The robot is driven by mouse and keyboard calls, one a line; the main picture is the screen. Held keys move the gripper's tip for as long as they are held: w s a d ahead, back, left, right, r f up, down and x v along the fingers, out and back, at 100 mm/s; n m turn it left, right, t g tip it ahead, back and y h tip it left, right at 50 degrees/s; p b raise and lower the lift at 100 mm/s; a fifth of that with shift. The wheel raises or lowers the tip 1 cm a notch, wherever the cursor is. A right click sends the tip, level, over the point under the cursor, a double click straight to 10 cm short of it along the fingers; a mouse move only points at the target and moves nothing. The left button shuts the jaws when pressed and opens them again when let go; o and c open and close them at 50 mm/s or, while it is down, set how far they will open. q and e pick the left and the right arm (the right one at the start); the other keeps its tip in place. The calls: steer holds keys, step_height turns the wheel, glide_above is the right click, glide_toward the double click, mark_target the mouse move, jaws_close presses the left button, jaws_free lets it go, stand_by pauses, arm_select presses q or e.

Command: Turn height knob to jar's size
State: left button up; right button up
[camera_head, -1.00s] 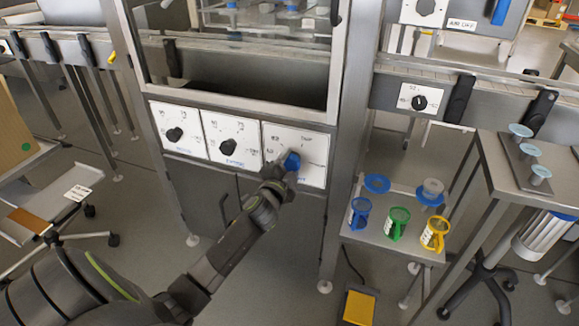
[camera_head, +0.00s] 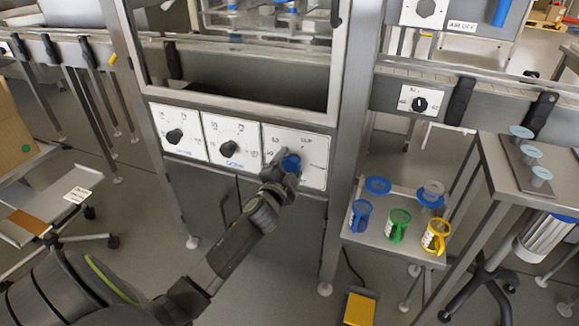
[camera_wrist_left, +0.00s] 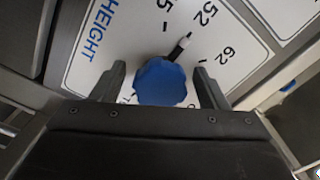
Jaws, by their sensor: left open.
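The blue height knob (camera_wrist_left: 160,84) is on a white panel marked HEIGHT in the wrist view. Its black-and-white pointer points up and right, toward the mark by 52, with 62 further right. In the head view the knob (camera_head: 291,163) is on the rightmost panel of the machine. My left gripper (camera_wrist_left: 161,86) is open, one finger on each side of the knob; I cannot tell whether they touch it. The knob's lower edge is hidden by the gripper body. My right gripper is not in view. No object clearly a jar for sizing is identifiable.
Two panels with black knobs (camera_head: 174,136) (camera_head: 228,148) are left of the height panel. A small table (camera_head: 376,240) on the right holds blue, green and yellow cup-like containers. A yellow pedal (camera_head: 359,308) lies on the floor. A conveyor panel has another black knob (camera_head: 419,104).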

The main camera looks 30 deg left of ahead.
arm_select(q)
steer(key=p+v, duration=0.1)
steer(key=v, duration=1.6)
steer(key=shift+s, duration=0.2)
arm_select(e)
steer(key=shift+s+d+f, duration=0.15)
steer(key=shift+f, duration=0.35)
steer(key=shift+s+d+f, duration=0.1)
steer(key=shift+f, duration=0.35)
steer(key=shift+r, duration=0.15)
